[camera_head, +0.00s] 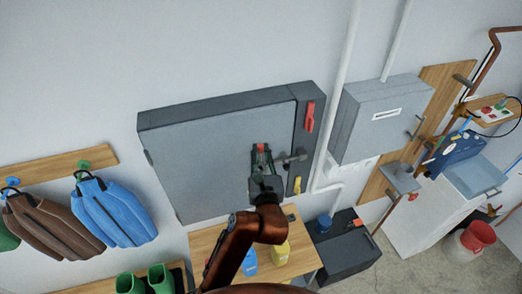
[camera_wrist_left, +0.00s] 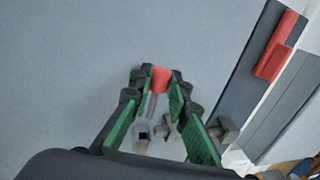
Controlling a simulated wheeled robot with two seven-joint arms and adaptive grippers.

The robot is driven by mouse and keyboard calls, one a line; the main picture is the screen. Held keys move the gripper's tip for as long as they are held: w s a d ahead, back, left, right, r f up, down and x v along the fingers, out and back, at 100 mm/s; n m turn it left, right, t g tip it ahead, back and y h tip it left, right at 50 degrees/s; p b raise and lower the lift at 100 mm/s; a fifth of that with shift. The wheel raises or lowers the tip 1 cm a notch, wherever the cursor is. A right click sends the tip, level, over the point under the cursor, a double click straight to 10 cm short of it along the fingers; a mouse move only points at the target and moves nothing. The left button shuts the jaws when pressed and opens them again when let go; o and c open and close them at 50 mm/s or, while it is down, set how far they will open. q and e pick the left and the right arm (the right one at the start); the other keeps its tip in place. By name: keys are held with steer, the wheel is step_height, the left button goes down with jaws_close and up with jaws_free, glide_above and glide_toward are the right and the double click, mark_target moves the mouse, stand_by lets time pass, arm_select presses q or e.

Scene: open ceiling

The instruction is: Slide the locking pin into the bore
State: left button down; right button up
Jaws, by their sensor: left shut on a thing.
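My left gripper (camera_head: 262,152) is in front of the grey cabinet door (camera_head: 205,150), near the door's right side. Its green-padded fingers (camera_wrist_left: 161,90) are shut on a red-ended piece (camera_wrist_left: 161,78), which looks like the locking pin. The red also shows between the fingertips in the head view (camera_head: 261,147). A grey latch fitting (camera_head: 295,157) sits just right of the gripper at the door's edge. In the wrist view, grey metal parts (camera_wrist_left: 170,130) show between and behind the fingers. I cannot make out the bore or whether the pin touches it. My right gripper is not in view.
A red handle (camera_head: 309,117) and a yellow part (camera_head: 297,185) are on the cabinet's right strip. A grey wall box (camera_head: 380,120) is further right, past a white pipe (camera_head: 339,90). Below stand a wooden table (camera_head: 203,243) with blue and yellow containers and a black box (camera_head: 345,250).

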arm_select(q)
step_height(320, 180, down, 2)
steer(key=shift+f+b, duration=0.2)
steer(key=shift+b, duration=0.4)
steer(key=shift+p, duration=0.4)
stand_by(1.1)
steer(key=shift+f+b, duration=1.2)
steer(key=shift+f, duration=0.55)
steer(key=c, duration=1.8)
jaws_free()
steer(key=shift+o, duration=0.2)
steer(key=shift+r, duration=0.1)
